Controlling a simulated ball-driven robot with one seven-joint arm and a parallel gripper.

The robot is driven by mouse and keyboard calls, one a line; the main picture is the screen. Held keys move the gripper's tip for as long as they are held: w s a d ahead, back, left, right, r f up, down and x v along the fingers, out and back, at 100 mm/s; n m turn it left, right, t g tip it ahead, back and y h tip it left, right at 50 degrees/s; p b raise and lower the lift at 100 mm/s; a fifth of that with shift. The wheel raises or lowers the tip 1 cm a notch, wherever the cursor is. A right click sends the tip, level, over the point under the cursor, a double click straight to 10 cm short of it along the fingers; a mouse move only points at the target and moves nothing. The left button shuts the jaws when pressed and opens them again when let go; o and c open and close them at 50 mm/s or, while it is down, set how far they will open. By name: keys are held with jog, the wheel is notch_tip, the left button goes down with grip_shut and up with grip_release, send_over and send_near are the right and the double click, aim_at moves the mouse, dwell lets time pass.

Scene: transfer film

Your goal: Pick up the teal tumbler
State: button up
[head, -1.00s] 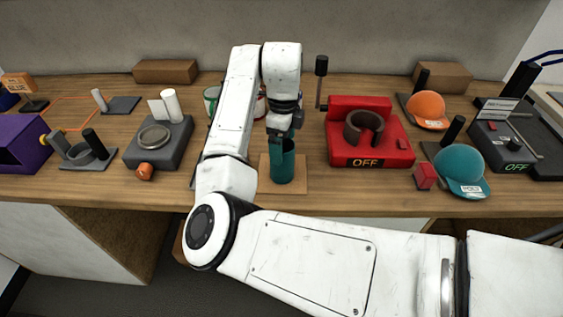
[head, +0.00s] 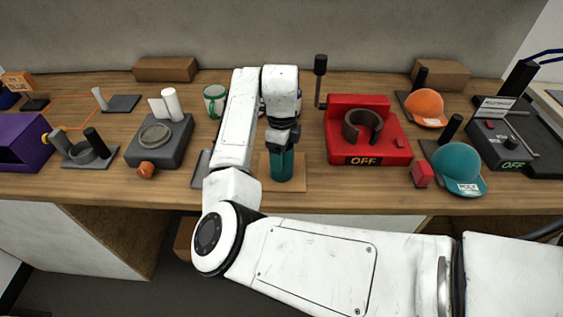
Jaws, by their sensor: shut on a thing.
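The teal tumbler (head: 281,168) stands upright on a small tan wooden board (head: 297,184) near the front edge of the table. My gripper (head: 281,150) comes down from above and is shut on the tumbler at its upper part. The gripper and wrist hide the tumbler's rim. No gap shows between the tumbler's base and the board.
A red machine marked OFF (head: 369,148) stands to the right, with a teal cap (head: 457,165) and an orange cap (head: 427,105) beyond it. A grey device (head: 160,143) is to the left. A green-and-white mug (head: 215,98) stands behind my arm.

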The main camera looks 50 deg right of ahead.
jog(key=c, duration=0.4)
jog(key=shift+r, duration=0.1)
